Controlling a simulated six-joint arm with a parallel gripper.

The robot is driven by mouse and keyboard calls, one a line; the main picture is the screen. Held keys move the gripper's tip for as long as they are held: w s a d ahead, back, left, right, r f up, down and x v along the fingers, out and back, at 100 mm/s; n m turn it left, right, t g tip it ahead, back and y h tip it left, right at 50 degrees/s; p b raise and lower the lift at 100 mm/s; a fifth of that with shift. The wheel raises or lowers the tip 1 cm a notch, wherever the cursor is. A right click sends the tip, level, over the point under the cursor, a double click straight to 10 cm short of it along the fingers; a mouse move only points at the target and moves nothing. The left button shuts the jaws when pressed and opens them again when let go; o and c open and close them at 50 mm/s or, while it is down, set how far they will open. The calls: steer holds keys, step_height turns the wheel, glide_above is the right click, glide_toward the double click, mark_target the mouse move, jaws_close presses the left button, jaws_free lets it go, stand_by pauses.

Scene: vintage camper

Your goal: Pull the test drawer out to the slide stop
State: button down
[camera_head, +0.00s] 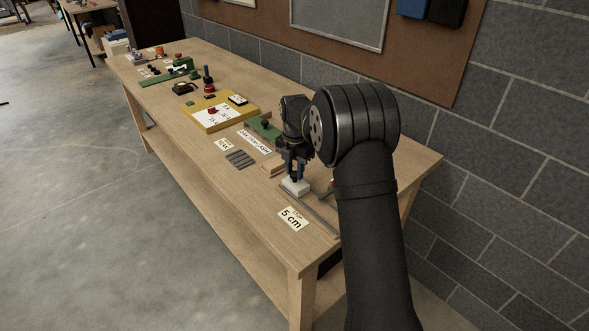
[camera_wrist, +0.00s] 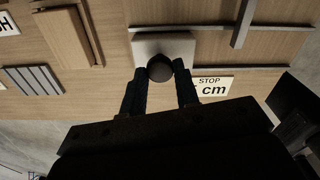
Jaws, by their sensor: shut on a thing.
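The test drawer appears as a small pale block (camera_head: 297,187) near the right end of the bench. In the wrist view its light top (camera_wrist: 148,46) carries a round dark knob (camera_wrist: 160,68). My gripper (camera_wrist: 161,80) has its two blue-black fingers on either side of this knob and is shut on it. From the head camera my gripper (camera_head: 295,177) points down onto the block. A "STOP 5 cm" label (camera_head: 292,219) lies beside the rail.
A wooden piece (camera_wrist: 68,38) and a ridged grey plate (camera_head: 240,159) lie left of the drawer. A yellow board (camera_head: 219,112) and green fixtures (camera_head: 264,128) stand farther along the bench (camera_head: 207,155). A block wall rises behind. The front edge is mostly clear.

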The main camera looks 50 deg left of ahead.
steer(key=shift+d, duration=2.6)
steer(key=c, duration=1.1)
jaws_free()
steer(key=shift+r, duration=0.1)
step_height(320, 180, up, 17)
steer(key=shift+r, duration=0.15)
step_height(320, 180, down, 18)
steer(key=shift+r, duration=0.25)
